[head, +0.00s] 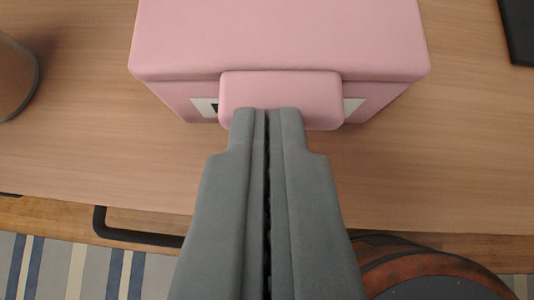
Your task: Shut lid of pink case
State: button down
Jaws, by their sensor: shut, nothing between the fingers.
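The pink case (278,40) stands on the wooden table at the top middle of the head view, and its top runs out of the picture. Its lid looks down on the body, with only a thin seam between them. A pink front flap (281,92) hangs over the case's front, with a white label partly showing on both sides of it. My gripper (267,115) is shut and empty. Its fingertips overlap the flap's lower edge in the picture; I cannot tell whether they touch it.
A brownish round object (14,75) stands at the left edge and a dark flat object (520,28) lies at the top right. Below the table edge are a black metal bar (135,236), a round dark-topped object (435,280) and a striped rug (75,270).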

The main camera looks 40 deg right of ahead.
jog(key=shift+s+a+f, duration=0.1)
jog(key=shift+s+f, duration=0.05)
jog(key=shift+f, duration=0.3)
jog(key=shift+s+a+f, duration=0.1)
jog(key=shift+s+f, duration=0.05)
jog(key=shift+f, duration=0.3)
jog(key=shift+w+d+f, duration=0.15)
jog(key=shift+w, duration=0.05)
jog(key=shift+r, duration=0.2)
jog(key=shift+w+d, duration=0.1)
jog(key=shift+w, duration=0.05)
